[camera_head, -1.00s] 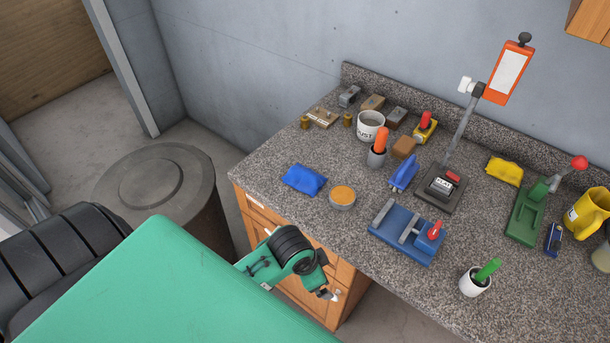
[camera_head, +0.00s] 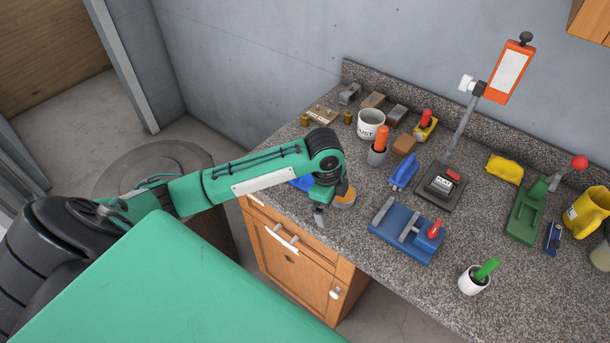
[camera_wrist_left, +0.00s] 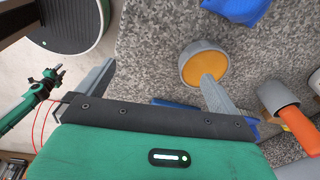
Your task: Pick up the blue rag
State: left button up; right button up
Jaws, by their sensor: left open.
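The blue rag (camera_head: 301,184) lies crumpled on the granite counter near its left front edge. My left arm hides most of it in the head view. In the left wrist view the rag (camera_wrist_left: 237,9) shows at the top edge, cut off by the frame. My left gripper (camera_head: 325,208) points down near the counter's front edge, on the near side of the rag. In the wrist view the gripper (camera_wrist_left: 160,72) is open with nothing between its fingers, and the rag lies apart from them.
A round tin with orange contents (camera_head: 345,196) stands close beside the gripper; one finger overlaps it in the wrist view. A drum (camera_head: 150,165) stands left of the counter.

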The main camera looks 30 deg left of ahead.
pick_arm(q)
jog(key=w+a+r+m+g+y, duration=0.1)
jog(key=w+a+r, duration=0.3)
jog(key=a+r, duration=0.15)
jog(key=w+a+r+m, duration=0.1)
jog(key=w+a+r, duration=0.25)
jog(key=a, duration=0.35)
jog(key=f, duration=0.2)
jog(key=f+p, duration=0.1)
jog(key=f, duration=0.2)
jog(key=a+f+p, duration=0.1)
jog(key=f, duration=0.1)
jog(key=shift+s+f, duration=0.1)
jog(key=shift+f, duration=0.05)
jog(key=shift+d+f+p, duration=0.15)
jog(key=shift+f+p, duration=0.4)
jog(key=shift+p, duration=0.15)
notch_tip(320, 180, down, 4)
jog(key=shift+d+r+p, duration=0.15)
jog(key=shift+r+p, duration=0.1)
jog(key=shift+p, duration=0.55)
jog(key=shift+f, duration=0.4)
jog(key=c, duration=1.1)
